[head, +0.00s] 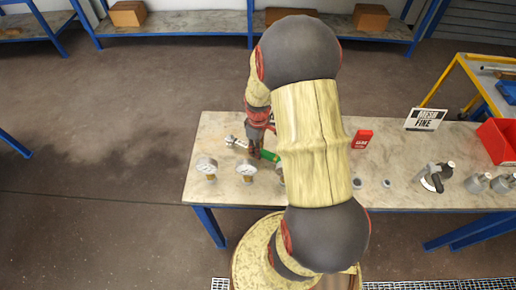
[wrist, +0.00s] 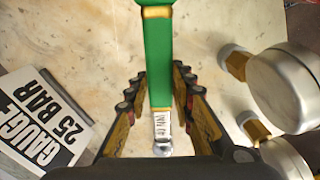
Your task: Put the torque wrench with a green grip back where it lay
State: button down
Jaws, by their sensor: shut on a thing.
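The torque wrench has a green grip (wrist: 158,45) with brass-coloured bands and a silver, marked end. In the head view my gripper (head: 255,151) is low over the left part of the workbench (head: 220,130). Part of the wrench is hidden by my gripper and arm. I cannot tell whether the wrench touches the bench top.
Pressure gauges (head: 207,166) stand along the bench's front left; two show close by on the right in the wrist view (wrist: 285,90). A "GAUGE 25 BAR" sign (wrist: 42,125) is at left there. A red sign (head: 362,139), "MESH FINE" sign (head: 425,119) and red bin (head: 497,142) are further right.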

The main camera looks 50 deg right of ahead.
jog(key=c, duration=1.5)
grip_release()
jog(key=shift+f, duration=0.1)
jog(key=shift+o, duration=0.2)
notch_tip(320, 180, up, 12)
